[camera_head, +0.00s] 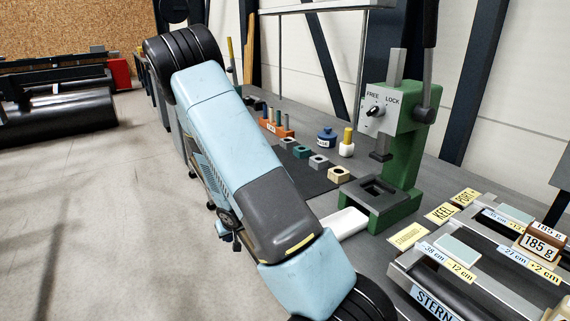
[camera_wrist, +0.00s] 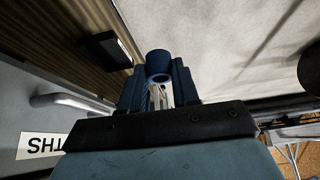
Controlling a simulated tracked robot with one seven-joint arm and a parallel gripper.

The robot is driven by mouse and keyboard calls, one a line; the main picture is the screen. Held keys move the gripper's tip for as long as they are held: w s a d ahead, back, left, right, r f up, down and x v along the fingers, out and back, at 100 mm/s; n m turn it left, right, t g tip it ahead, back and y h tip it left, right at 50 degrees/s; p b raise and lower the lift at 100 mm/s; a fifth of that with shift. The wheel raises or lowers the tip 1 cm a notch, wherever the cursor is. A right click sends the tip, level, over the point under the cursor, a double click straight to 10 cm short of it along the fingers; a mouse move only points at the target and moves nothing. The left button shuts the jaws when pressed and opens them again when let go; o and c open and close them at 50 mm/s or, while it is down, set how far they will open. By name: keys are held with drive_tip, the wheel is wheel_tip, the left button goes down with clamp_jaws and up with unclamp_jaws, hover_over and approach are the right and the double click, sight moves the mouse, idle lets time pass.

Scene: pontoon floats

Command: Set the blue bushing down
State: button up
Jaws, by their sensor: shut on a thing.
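The blue bushing (camera_wrist: 157,61) is a dark blue ring with an open bore, at the upper middle of the wrist view. My gripper (camera_wrist: 158,82) is shut on it, with one dark finger on each side. The bushing is held at the fingertips, and I see nothing touching it from below.
A metal-railed rig (camera_head: 480,262) stands front right. Floor is open at left.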

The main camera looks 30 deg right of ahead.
drive_tip(key=shift+w, duration=0.2)
drive_tip(key=shift+a, duration=0.1)
drive_tip(key=shift+a+r, duration=0.1)
drive_tip(key=shift+r, duration=0.05)
